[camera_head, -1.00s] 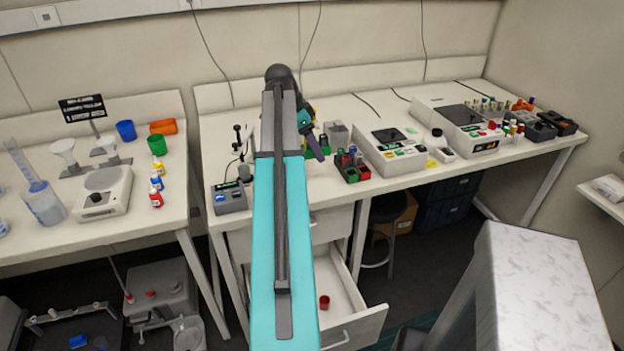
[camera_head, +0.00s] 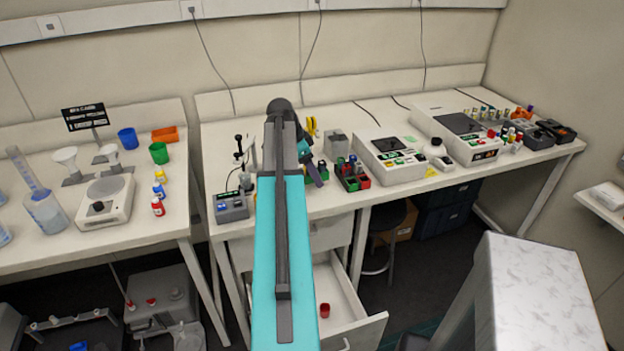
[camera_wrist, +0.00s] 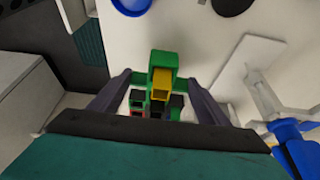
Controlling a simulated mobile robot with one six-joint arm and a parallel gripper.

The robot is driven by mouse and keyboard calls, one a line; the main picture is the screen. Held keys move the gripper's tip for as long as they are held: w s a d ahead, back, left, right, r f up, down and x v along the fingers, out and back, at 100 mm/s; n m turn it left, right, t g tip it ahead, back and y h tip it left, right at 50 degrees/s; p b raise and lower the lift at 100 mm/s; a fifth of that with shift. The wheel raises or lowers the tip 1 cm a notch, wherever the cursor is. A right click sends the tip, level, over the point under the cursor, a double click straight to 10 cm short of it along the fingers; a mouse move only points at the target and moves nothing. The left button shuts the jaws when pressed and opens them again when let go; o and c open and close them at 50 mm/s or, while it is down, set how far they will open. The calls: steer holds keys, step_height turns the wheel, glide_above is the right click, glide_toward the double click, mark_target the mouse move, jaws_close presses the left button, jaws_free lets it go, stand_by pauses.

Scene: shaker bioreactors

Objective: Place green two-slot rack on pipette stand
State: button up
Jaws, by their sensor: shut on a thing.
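My gripper (camera_wrist: 160,80) has one dark purple finger on each side of a small green block with a yellow part, which looks like the green two-slot rack (camera_wrist: 163,60). The gripper is shut on it. In the head view my gripper (camera_head: 316,172) is mostly hidden behind my teal arm. A white stand with a blue part (camera_wrist: 265,90), possibly the pipette stand, is at the right of the wrist view; its identity is unclear.
A rack with red and green blocks (camera_head: 352,178) stands just right of my gripper. White instruments (camera_head: 392,162) stand further right. A small grey device (camera_head: 231,207) sits at the bench's left front. An open drawer (camera_head: 345,300) juts out below.

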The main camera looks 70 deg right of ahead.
steer(key=shift+f, duration=0.1)
steer(key=shift+f+p, duration=0.55)
steer(key=shift+f, duration=1.25)
steer(key=shift+f, duration=0.15)
steer(key=o, duration=1.1)
steer(key=shift+c, duration=0.2)
steer(key=shift+r, duration=0.2)
steer(key=b+v, duration=0.2)
steer(key=v, duration=1)
steer(key=shift+b, duration=0.3)
